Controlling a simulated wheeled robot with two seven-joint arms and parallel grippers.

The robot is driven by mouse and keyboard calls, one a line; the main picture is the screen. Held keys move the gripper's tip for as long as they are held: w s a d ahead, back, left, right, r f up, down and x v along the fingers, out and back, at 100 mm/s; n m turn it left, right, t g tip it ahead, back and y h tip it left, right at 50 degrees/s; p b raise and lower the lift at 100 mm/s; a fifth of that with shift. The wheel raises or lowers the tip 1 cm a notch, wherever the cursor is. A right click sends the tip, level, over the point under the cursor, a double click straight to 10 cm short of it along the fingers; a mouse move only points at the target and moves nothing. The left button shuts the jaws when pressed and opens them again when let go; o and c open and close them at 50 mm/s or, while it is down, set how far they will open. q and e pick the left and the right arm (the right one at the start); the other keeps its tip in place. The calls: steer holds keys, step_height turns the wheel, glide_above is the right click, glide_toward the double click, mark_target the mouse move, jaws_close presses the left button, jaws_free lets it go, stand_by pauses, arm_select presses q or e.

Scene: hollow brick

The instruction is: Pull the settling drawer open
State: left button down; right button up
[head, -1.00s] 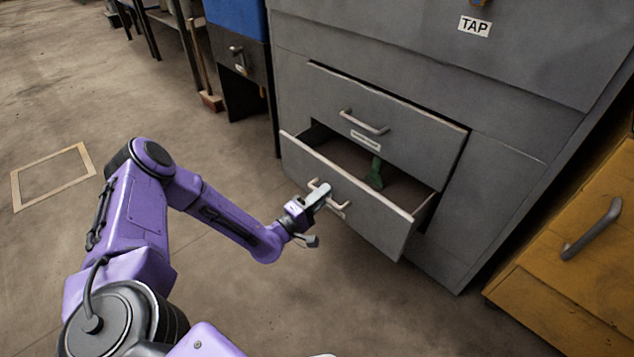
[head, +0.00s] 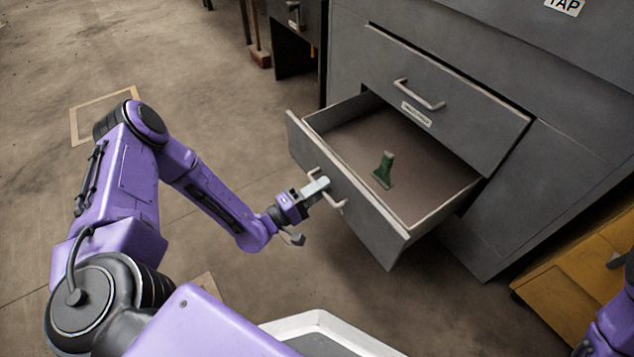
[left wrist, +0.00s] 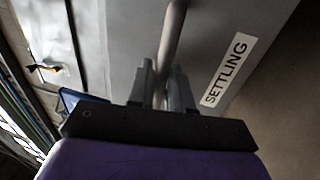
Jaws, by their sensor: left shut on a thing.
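The settling drawer (head: 350,215) is the lower grey drawer of the cabinet and stands well out, its inside showing. My left gripper (head: 318,187) is shut on the drawer's bar handle (head: 334,193); in the left wrist view the handle (left wrist: 173,40) runs between the two fingers (left wrist: 162,90). A green object (head: 384,171) stands on the drawer floor. Part of my right arm shows at the lower right edge, but its gripper is out of the picture.
The drawer above (head: 440,110) has its own handle and label and sits slightly proud of the cabinet (head: 560,160). A yellow cabinet (head: 570,295) stands at the right. The floor (head: 230,130) left of the drawer is clear.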

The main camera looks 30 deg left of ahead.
arm_select(q)
steer(key=shift+s, duration=0.25)
arm_select(e)
steer(key=shift+w+a, duration=0.1)
arm_select(q)
steer(key=c, duration=1.2)
jaws_free()
steer(key=shift+a, duration=0.1)
steer(key=p+v, duration=0.2)
steer(key=v, duration=0.8)
steer(key=shift+s+a+f+p, duration=0.1)
steer(key=shift+s+p, duration=0.1)
steer(key=shift+p, duration=0.1)
arm_select(e)
steer(key=s+a+r+g, duration=0.1)
steer(key=s+a+r+g+y, duration=0.1)
steer(key=s+r, duration=0.1)
steer(key=shift+s+a+r, duration=0.3)
steer(key=shift+a, duration=0.1)
